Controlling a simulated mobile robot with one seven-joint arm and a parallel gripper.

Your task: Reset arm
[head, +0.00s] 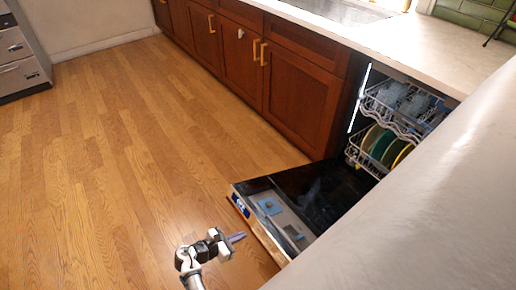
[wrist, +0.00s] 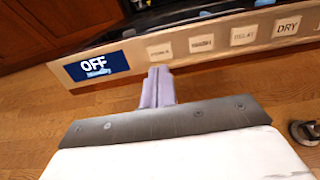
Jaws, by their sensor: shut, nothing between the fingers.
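My gripper (head: 237,237) is at the bottom middle of the head view, above the wood floor and just left of the open dishwasher door (head: 292,203). Its fingers are shut together with nothing between them. In the wrist view my gripper (wrist: 158,75) points at the door's edge panel (wrist: 215,40), which carries a blue label reading OFF (wrist: 96,67) and several buttons. A gap of floor shows between the gripper body and the panel. I cannot tell whether the fingertips touch the panel.
The dishwasher's upper rack (head: 400,100) holds glassware and its lower rack (head: 355,157) holds several coloured plates. Dark red cabinets (head: 290,95) line the back under a pale counter. A large pale surface (head: 430,220) blocks the lower right. The wood floor (head: 110,160) at left is clear.

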